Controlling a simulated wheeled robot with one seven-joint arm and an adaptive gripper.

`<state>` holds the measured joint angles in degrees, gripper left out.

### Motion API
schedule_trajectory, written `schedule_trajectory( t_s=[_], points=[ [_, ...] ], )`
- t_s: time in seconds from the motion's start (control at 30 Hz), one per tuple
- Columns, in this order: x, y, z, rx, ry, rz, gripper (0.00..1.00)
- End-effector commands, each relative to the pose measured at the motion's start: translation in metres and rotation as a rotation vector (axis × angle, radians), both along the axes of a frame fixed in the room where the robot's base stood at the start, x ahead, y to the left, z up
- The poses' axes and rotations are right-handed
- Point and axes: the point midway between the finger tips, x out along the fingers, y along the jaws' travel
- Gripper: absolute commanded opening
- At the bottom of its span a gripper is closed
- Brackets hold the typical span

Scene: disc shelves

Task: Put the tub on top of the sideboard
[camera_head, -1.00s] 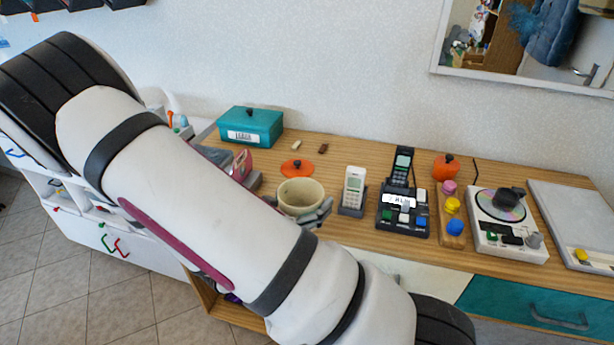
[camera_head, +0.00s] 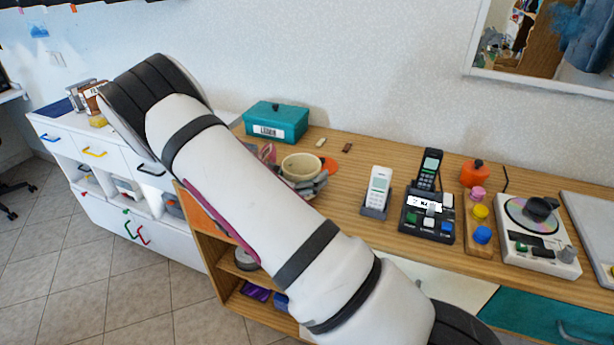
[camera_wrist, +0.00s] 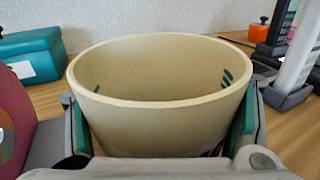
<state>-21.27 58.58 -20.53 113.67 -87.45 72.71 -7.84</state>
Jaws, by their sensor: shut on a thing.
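The tub (camera_head: 301,165) is a small round cream-coloured open vessel. In the wrist view the tub (camera_wrist: 160,110) fills the middle, upright and empty inside as far as I can see. My gripper (camera_head: 310,183) is shut on it, with one green-padded finger on each side of its wall. The sideboard (camera_head: 345,228) has a wooden top, and the tub is over that top near its left part. I cannot tell whether the tub's base touches the wood. My arm hides part of the sideboard's front and left end.
A teal box (camera_head: 277,121) stands behind the tub, and an orange lid (camera_head: 330,163) lies just beyond it. A white handset (camera_head: 378,190), a black phone unit (camera_head: 428,222) and a disc player (camera_head: 537,232) stand to the right. A white cabinet (camera_head: 92,222) stands at the left.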

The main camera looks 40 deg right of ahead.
Motion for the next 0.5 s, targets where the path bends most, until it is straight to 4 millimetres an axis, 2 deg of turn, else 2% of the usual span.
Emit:
schedule_trajectory(
  t_s=[0.1, 0.47, 0.5],
  points=[
    [0.0, 0.0, -0.014, -0.001, -0.001, 0.0, 0.4],
    [0.0, 0.0, -0.018, -0.001, -0.001, 0.0, 0.4],
    [0.0, 0.0, -0.018, 0.0, -0.001, 0.0, 0.79]
  ],
)
